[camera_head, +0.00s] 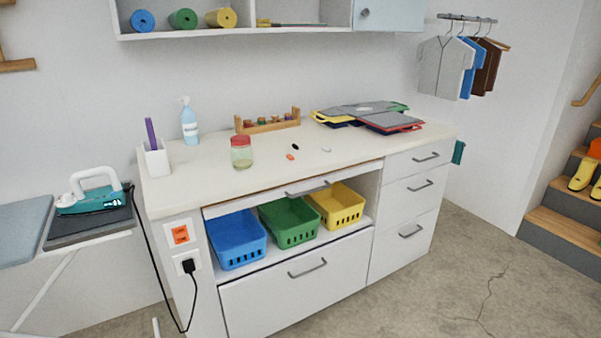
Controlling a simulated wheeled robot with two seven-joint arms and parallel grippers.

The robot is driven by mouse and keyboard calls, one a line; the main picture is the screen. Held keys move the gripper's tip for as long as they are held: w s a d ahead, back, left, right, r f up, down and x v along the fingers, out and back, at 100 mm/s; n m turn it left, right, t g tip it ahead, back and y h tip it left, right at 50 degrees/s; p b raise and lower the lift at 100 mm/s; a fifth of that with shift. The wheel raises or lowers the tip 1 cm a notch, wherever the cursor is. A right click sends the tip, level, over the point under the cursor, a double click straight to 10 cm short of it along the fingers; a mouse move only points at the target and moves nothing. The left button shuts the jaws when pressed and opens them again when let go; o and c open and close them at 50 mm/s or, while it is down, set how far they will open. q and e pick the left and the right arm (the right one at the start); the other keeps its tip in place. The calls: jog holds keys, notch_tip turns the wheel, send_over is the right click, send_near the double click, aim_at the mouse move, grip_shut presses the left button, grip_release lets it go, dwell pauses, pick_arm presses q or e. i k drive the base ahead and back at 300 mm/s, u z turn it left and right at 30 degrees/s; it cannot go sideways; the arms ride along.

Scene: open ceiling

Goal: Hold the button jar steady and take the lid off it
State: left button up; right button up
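The button jar (241,157) stands upright on the pale counter, left of its middle and near the front edge. It is clear glass with something pale or greenish low inside. A red lid (240,141) sits on its top. Neither of my grippers shows in the head view, and nothing touches the jar.
The counter (350,153) has free room around the jar. Small loose pieces (291,157) lie to its right. A white pen holder (157,160) and a spray bottle (190,125) stand left. A wooden rack (268,124) and folded stack (370,115) lie behind. A shelf (240,32) hangs above.

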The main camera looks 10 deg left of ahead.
aim_at(242, 158)
jog(key=z, duration=0.8)
jog(key=k, duration=0.2)
jog(key=u, duration=2)
jog(key=i, duration=0.95)
jog(key=u, duration=0.25)
